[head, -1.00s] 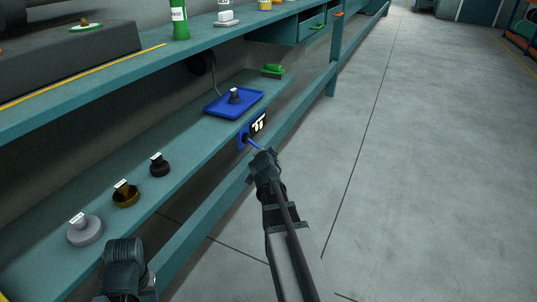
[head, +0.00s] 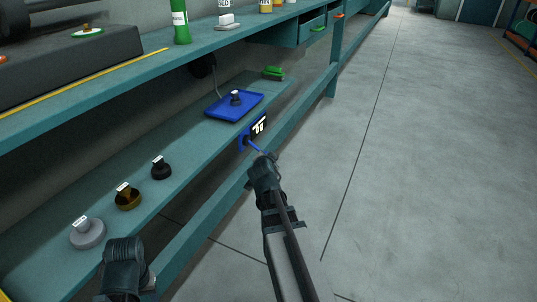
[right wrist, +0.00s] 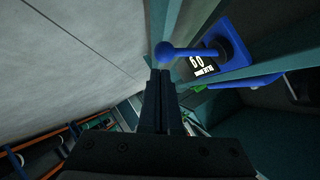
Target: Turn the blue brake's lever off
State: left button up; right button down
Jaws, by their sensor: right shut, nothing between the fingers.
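The blue brake (head: 242,142) is mounted on the front edge of the lower teal shelf. Its blue lever (head: 254,146) sticks out toward my right gripper (head: 268,157). In the right wrist view the brake's blue base (right wrist: 234,42) is at the upper right. The lever runs left from it to a round blue knob (right wrist: 164,50). My right gripper's fingers (right wrist: 160,74) are shut and empty, with the knob just beyond their tips; I cannot tell if they touch. Only a dark part of my left arm shows at the lower left of the head view.
A black plate with white marks (head: 259,125) is beside the brake. A blue tray (head: 252,105) with a dark knob lies on the lower shelf. Grey (head: 87,235), brass (head: 128,201) and black (head: 161,170) tagged knobs stand nearer. Teal rails edge the bench; the floor to the right is clear.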

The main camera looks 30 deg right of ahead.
jog(key=p+v, duration=0.1)
jog(key=v, duration=0.3)
jog(key=shift+s+a+r, duration=0.1)
jog(key=shift+s, duration=0.05)
dwell(0.4)
